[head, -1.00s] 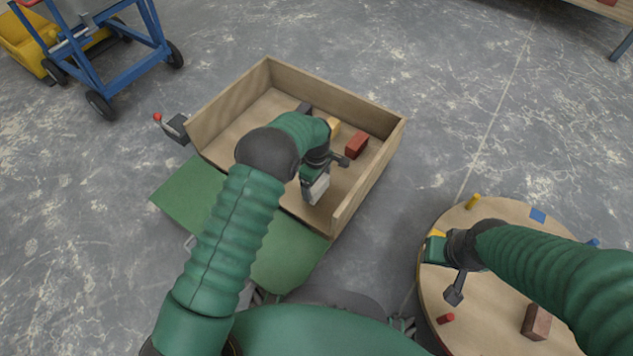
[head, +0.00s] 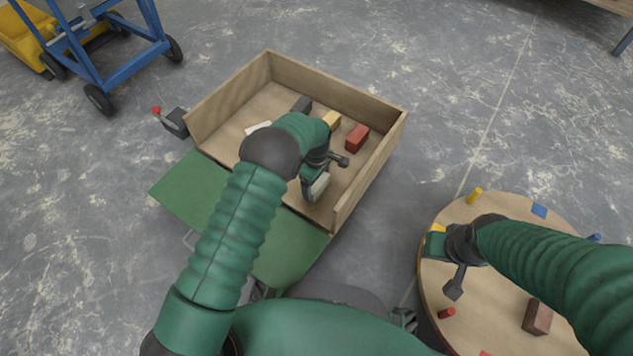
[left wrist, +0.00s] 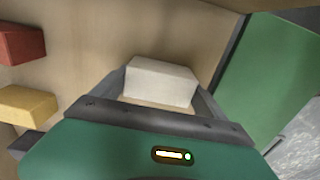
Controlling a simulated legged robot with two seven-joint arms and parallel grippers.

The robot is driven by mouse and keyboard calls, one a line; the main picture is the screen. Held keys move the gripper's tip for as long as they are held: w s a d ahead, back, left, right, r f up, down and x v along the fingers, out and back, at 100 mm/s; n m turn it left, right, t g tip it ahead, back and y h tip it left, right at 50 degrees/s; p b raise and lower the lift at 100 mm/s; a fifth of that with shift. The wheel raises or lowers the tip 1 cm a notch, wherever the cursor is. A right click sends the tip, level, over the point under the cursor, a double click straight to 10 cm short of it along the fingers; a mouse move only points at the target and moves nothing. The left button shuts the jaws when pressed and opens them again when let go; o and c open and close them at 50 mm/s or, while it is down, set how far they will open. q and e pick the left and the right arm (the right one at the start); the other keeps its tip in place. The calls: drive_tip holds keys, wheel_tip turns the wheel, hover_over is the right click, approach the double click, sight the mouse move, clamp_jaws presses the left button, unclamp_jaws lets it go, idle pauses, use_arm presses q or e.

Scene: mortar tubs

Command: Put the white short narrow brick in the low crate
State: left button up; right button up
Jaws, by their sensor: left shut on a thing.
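The white short narrow brick (left wrist: 160,82) is between the fingers of my left gripper (head: 317,190), which is shut on it. In the head view the brick (head: 319,186) is mostly hidden by the gripper. The gripper is inside the low wooden crate (head: 330,90), near its open front edge. I cannot tell whether the brick touches the crate floor. My right gripper (head: 436,246) is over the round table; its fingers are hidden.
The crate also holds a red brick (head: 357,138), a yellow brick (head: 332,120), a dark brick (head: 302,105) and a partly hidden white piece (head: 257,127). A green flap (head: 185,190) lies at its front. The round table (head: 490,315) bears several small pieces.

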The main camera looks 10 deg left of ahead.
use_arm(q)
drive_tip(key=o, duration=1.8)
drive_tip(key=shift+c, duration=0.2)
wheel_tip(320, 180, up, 17)
drive_tip(key=p, duration=1)
drive_tip(key=shift+p, duration=0.4)
drive_tip(key=shift+f, duration=0.15)
